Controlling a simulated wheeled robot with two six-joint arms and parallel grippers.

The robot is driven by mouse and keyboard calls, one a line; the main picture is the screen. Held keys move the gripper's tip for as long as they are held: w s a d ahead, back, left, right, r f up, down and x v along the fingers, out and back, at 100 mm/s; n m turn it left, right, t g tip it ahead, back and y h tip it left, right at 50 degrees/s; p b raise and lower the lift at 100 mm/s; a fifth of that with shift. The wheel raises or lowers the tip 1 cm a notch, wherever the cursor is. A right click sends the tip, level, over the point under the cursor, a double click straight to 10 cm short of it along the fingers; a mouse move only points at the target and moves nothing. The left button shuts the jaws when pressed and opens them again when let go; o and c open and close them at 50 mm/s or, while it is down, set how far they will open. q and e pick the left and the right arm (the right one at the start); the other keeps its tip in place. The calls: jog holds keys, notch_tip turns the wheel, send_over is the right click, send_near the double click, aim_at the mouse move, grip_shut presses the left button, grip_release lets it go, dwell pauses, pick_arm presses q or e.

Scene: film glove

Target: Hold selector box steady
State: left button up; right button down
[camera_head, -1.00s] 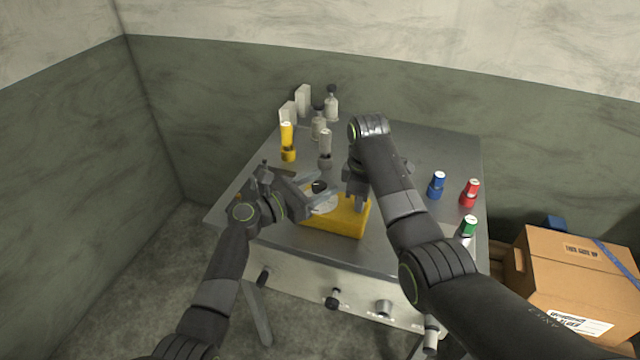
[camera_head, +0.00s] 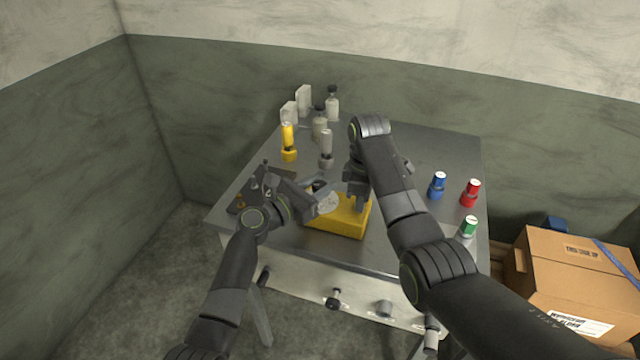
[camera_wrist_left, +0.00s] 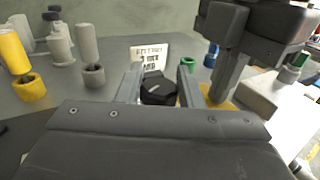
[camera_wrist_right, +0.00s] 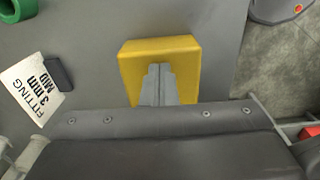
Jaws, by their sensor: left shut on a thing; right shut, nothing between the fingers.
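The yellow selector box (camera_head: 340,222) sits on the grey table near its front edge. It also shows in the right wrist view (camera_wrist_right: 185,48). A pale round dial (camera_head: 327,203) shows on its left part. My left gripper (camera_head: 322,190) is at the left part of the box, shut on a black knob (camera_wrist_left: 158,88), which shows between its fingers in the left wrist view. My right gripper (camera_head: 361,204) points down at the right part of the box, fingers together with nothing between them. Its fingertips (camera_wrist_right: 158,68) overlap the yellow top; I cannot tell whether they press on it.
A dark tray (camera_head: 240,205) lies left. A printed card (camera_wrist_right: 33,88) lies near the box.

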pick_arm(q)
jog(key=shift+s+d+f+n+t+y, duration=0.1)
jog(key=shift+f+n+t+y, duration=0.05)
jog(key=shift+n+t+y, duration=1.6)
jog(key=shift+g+y, duration=0.25)
jog(key=shift+g, duration=0.1)
jog(key=o, duration=1)
jog(key=shift+c, duration=0.2)
jog(key=v, duration=1.2)
jog(key=shift+s, duration=0.1)
